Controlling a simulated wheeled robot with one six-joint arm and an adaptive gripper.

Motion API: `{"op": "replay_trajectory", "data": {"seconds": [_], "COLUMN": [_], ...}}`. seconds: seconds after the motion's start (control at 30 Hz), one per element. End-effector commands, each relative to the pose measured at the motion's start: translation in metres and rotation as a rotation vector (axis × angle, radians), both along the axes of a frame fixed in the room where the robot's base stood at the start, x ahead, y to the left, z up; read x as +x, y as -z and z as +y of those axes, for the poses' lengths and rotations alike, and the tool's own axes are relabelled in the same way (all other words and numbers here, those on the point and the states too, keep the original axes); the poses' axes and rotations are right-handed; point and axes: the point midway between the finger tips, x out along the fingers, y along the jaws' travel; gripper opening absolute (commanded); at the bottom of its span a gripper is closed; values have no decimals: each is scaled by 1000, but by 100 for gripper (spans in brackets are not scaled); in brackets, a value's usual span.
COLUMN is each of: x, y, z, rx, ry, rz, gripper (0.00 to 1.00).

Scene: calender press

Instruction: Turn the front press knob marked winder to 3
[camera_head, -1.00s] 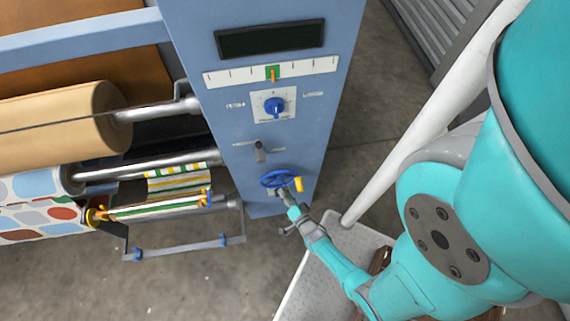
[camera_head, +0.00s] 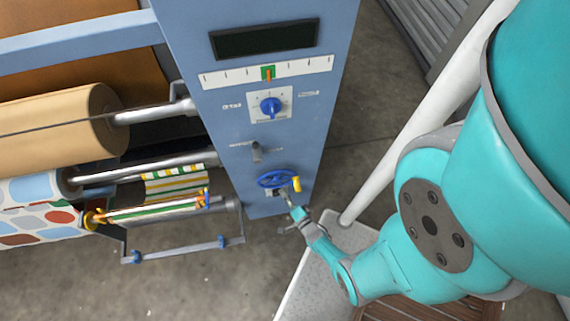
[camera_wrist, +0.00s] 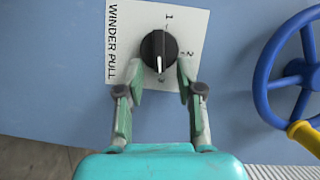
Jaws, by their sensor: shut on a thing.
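The winder knob (camera_wrist: 158,48) is black and round, on a white plate (camera_wrist: 125,22) marked WINDER PULL. In the wrist view, 1 is above the knob, 2 at its right, and a partly hidden figure below it. The knob's white pointer line points down towards that lower figure. My gripper (camera_wrist: 161,72) has one fingertip at each side of the knob's lower part and is shut on it. In the head view my gripper (camera_head: 283,195) is at the panel just under the handwheel, and the knob cannot be made out there.
A blue handwheel (camera_head: 276,179) with a yellow handle is close by; in the wrist view the handwheel (camera_wrist: 262,82) is right of the knob. A blue dial (camera_head: 270,107) and a small lever (camera_head: 256,151) are higher on the panel. Rollers (camera_head: 150,166) are at left.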

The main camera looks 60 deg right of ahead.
Motion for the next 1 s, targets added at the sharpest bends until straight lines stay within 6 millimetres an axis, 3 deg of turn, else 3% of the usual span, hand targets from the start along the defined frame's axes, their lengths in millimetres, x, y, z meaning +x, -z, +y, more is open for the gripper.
{"op": "replay_trajectory", "data": {"seconds": [0.23,0.27,0.37,0.77,1.0], "x": [2,2,2,-3,-28], "y": [-1,-1,-1,0,-2], "z": [-3,-3,-3,1,14], "rx": [0,0,0,-1,-1], "ry": [4,4,4,2,7], "rz": [0,0,0,1,2], "gripper": [2,39,63,63,63]}}
